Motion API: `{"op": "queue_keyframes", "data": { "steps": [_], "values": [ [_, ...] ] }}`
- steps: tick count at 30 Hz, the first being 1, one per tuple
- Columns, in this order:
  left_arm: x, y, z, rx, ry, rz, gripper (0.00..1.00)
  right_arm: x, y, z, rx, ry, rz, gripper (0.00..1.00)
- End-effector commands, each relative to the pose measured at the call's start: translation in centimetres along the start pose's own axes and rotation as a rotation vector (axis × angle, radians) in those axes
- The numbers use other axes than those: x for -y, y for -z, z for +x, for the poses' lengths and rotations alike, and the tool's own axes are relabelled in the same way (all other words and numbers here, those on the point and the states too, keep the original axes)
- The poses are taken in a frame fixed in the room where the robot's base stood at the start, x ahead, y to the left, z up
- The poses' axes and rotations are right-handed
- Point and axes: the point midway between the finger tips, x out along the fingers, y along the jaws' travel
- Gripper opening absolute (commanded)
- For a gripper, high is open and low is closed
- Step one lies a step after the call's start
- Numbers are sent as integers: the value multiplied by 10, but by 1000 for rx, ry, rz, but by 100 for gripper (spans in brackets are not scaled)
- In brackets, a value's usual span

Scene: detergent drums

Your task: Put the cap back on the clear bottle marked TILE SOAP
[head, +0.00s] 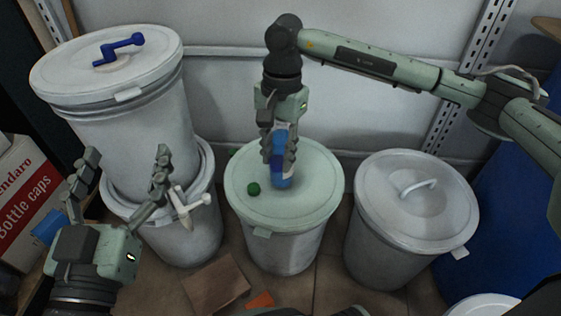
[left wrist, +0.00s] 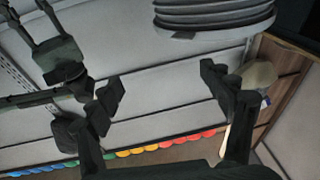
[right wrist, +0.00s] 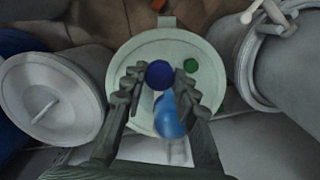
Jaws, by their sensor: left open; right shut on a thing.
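A blue bottle (head: 280,172) is between the fingers of my right gripper (head: 279,158), above the middle drum's pale green lid (head: 310,190). The fingers hide part of it, and no lettering is readable. In the right wrist view the bottle (right wrist: 168,117) is light blue, with a dark blue round piece (right wrist: 158,75) near the fingertips; I cannot tell whether they are joined. A small green cap (head: 253,189) lies on the lid, left of the bottle; it also shows in the right wrist view (right wrist: 190,65). My left gripper (head: 123,154) is open and empty, at the left drums.
Stacked white drums (head: 130,140) stand left, the upper lid bearing a blue crank (head: 120,47). A white clamp (head: 187,205) sits at the lower drum's rim. A white drum (head: 415,205) stands right. Cardboard (head: 215,285) lies on the floor. The green lid's front is mostly clear.

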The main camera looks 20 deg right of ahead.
Motion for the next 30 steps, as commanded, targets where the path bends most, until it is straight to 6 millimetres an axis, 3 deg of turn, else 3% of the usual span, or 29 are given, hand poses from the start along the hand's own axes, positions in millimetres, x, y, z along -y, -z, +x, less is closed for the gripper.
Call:
{"op": "queue_keyframes", "data": {
  "steps": [8,11,14,23,27,30],
  "values": [
    [-14,-1,10,3,-34,-25,80,-9,6,-37,8,-44,-416,21],
    [-35,-1,23,10,-86,-60,80,-11,10,-59,12,-55,-523,21],
    [-62,-6,38,27,-152,-101,80,-9,14,-70,16,-52,-498,21],
    [-151,-32,71,130,-361,-170,80,8,28,-96,14,-5,-100,21],
    [-192,-62,82,230,-468,-149,80,19,38,-110,13,30,230,21],
    [-206,-94,88,319,-519,-103,80,26,48,-120,14,58,495,21]
  ]
}}
